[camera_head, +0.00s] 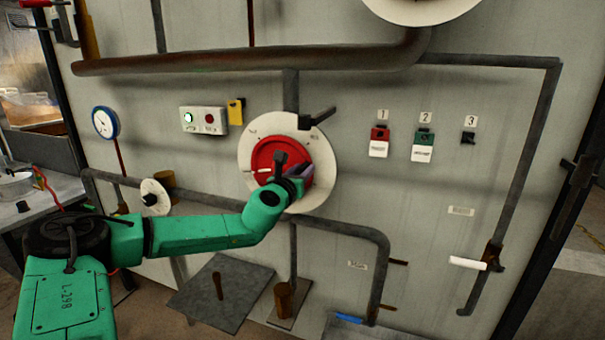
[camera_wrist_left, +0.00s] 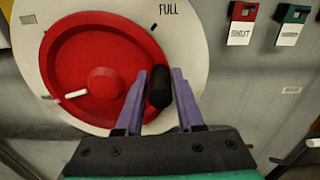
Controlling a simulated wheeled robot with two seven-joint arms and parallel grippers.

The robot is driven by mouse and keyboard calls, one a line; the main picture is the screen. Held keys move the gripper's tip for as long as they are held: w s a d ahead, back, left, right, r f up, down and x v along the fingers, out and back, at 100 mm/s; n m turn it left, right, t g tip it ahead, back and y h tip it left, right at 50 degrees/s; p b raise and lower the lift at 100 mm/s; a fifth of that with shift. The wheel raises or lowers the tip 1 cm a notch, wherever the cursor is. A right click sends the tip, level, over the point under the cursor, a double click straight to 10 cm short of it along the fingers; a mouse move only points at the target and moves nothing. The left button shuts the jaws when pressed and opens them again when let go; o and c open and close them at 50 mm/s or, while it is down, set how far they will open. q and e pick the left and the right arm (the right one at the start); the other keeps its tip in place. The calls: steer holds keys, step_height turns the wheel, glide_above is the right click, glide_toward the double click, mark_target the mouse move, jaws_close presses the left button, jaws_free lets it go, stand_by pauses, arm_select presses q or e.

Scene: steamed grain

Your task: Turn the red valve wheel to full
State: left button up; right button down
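The red valve wheel (camera_head: 264,152) sits on a round white dial (camera_head: 247,175) on the grey wall panel. In the left wrist view the wheel (camera_wrist_left: 70,60) fills the left side, with a red hub and a short white bar at its left. The word FULL is printed on the dial at upper right of the wheel. My left gripper (camera_head: 301,174) is at the wheel's right side. In the left wrist view its purple fingers stand on both sides of a black handle (camera_wrist_left: 159,88) near the wheel's lower right rim and appear closed on it. My right gripper is out of view.
A black bar (camera_head: 317,118) sticks out at the dial's upper right. Pipes (camera_head: 340,228) run below the dial. Red (camera_head: 379,138) and green (camera_head: 424,143) tagged switches are to the right. A gauge (camera_head: 105,122) and a button box (camera_head: 204,120) are to the left.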

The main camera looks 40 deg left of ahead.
arm_select(q)
jaws_close()
steer(key=shift+f, duration=0.1)
stand_by(1.1)
